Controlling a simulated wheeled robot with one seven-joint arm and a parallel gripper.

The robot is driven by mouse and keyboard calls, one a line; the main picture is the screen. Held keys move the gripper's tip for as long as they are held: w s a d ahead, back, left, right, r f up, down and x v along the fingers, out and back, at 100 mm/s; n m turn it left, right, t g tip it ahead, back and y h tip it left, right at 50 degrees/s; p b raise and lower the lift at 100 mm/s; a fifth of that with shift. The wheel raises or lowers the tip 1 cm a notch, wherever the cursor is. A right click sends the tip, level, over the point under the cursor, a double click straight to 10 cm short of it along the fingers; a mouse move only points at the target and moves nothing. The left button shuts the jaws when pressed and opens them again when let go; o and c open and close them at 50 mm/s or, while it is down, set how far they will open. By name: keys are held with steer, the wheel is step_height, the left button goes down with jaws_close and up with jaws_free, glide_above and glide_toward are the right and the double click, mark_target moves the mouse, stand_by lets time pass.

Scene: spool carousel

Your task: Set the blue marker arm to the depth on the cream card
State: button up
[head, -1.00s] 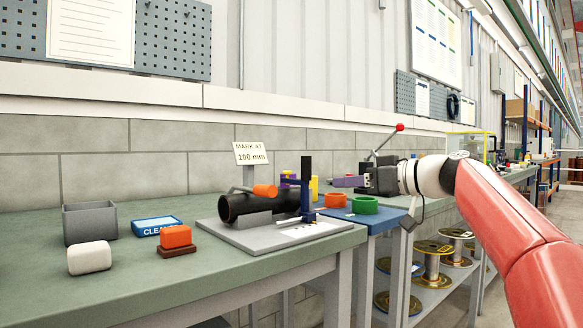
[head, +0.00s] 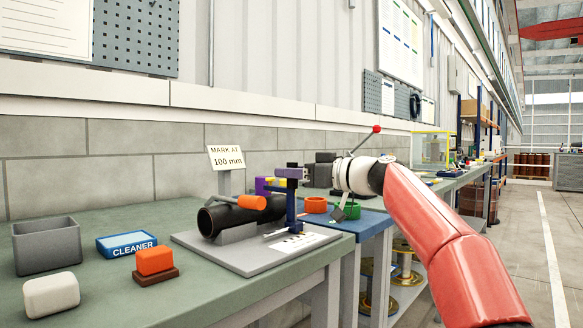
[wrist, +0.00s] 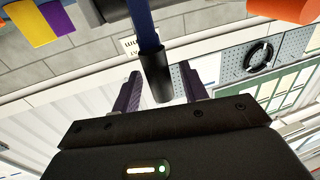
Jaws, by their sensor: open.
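The cream card (head: 226,158) stands behind the fixture in the head view and reads "MARK AT 100 mm". The blue marker arm (head: 291,212) stands upright on the grey fixture plate, in front of a black tube (head: 222,217). Its dark top end is largely hidden by my gripper (head: 291,173). In the wrist view, the blue arm (wrist: 142,22) enters from the top, and its black end lies between the two purple fingers of my gripper (wrist: 158,78). The fingers are open, with visible gaps on both sides. Contact is not visible.
An orange ring (head: 316,205) and a green ring (head: 347,211) sit on the blue surface.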

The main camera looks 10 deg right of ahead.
steer(key=shift+w+a, duration=0.15)
steer(key=shift+c, duration=0.2)
jaws_close()
steer(key=shift+a+f, duration=0.1)
steer(key=shift+a, duration=0.05)
steer(key=s+a+b, duration=0.3)
steer(key=a+b, duration=0.2)
steer(key=shift+s, duration=0.35)
